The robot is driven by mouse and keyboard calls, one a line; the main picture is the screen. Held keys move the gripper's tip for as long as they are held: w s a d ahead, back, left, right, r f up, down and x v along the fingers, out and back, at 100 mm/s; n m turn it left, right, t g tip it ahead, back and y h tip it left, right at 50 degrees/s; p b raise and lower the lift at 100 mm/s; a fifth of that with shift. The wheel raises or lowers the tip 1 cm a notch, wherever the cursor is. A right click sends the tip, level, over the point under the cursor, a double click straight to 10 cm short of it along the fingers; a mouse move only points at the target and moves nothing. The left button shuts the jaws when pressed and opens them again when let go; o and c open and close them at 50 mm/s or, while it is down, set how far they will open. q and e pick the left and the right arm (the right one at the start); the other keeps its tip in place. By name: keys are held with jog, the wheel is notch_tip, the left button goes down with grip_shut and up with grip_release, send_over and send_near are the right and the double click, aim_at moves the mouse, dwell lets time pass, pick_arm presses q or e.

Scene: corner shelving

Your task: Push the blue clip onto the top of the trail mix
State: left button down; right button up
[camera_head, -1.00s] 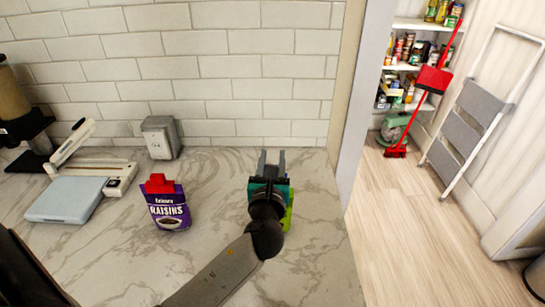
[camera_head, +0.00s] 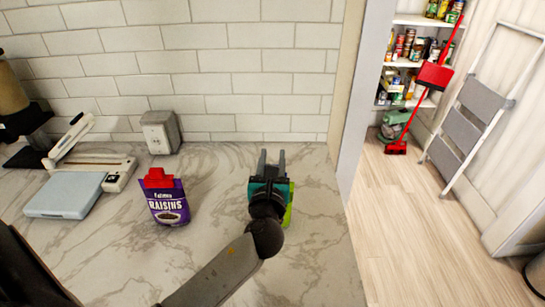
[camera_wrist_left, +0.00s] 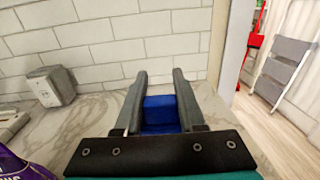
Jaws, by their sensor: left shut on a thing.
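My left gripper (camera_head: 272,157) is over the counter, right of the raisins, its fingers pointing toward the tiled wall. In the left wrist view, the blue clip (camera_wrist_left: 161,114) is between its two fingers, which are shut on it. In the head view the clip is hidden by the gripper. A bright green edge (camera_head: 289,212) shows beside and below the gripper; it may be the trail mix bag, but most of it is hidden and no label is readable. I cannot tell whether the clip touches the bag. My right gripper is not in view.
A purple raisins bag (camera_head: 168,205) with a red clip (camera_head: 158,178) on top stands to the left.

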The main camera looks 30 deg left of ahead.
pick_arm(q)
jog(key=shift+f+b, duration=0.45)
jog(key=shift+f, duration=0.35)
jog(key=shift+c, duration=2.1)
grip_release()
jog(key=shift+r, duration=0.1)
jog(key=v, duration=1.5)
jog(key=shift+b, duration=0.35)
jog(key=shift+s+d, duration=0.1)
jog(key=shift+s, duration=0.05)
